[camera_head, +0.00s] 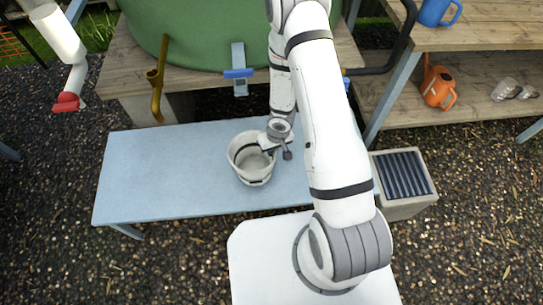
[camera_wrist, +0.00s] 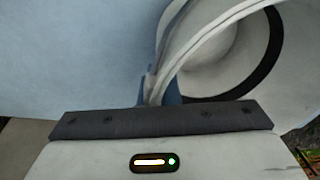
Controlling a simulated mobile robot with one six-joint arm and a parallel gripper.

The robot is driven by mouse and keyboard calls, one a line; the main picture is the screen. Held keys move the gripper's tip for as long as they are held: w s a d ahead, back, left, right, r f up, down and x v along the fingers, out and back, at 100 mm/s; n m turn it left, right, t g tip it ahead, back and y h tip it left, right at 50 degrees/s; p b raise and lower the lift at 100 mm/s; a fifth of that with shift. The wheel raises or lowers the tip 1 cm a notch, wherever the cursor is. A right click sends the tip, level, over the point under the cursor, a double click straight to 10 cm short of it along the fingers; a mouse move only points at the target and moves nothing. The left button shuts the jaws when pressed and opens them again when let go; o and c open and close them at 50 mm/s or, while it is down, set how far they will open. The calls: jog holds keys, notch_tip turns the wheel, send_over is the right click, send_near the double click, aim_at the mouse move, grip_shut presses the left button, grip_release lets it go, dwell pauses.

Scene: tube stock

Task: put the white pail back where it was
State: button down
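The white pail (camera_head: 252,174) is at the right part of the blue-grey table, its open mouth facing up and a dark band around it. My gripper (camera_head: 267,144) is at the right side of its rim. In the wrist view the pail's rim (camera_wrist: 188,44) runs between the two blue fingers (camera_wrist: 158,92), one on each side of the wall, and they look closed on it. Whether the pail's base touches the table cannot be told. The fingers are mostly hidden in the head view.
The blue-grey table (camera_head: 150,180) is bare to the left of the pail. A large green tank (camera_head: 205,35) stands behind on a wooden bench. A grey box with a slatted top (camera_head: 403,175) is at the right. Orange (camera_head: 437,88) and blue (camera_head: 437,12) cans are on shelves at the upper right.

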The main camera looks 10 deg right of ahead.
jog(key=shift+f+b, duration=0.55)
jog(key=shift+f, duration=0.6)
jog(key=shift+f, duration=0.1)
jog(key=c, duration=1.7)
grip_release()
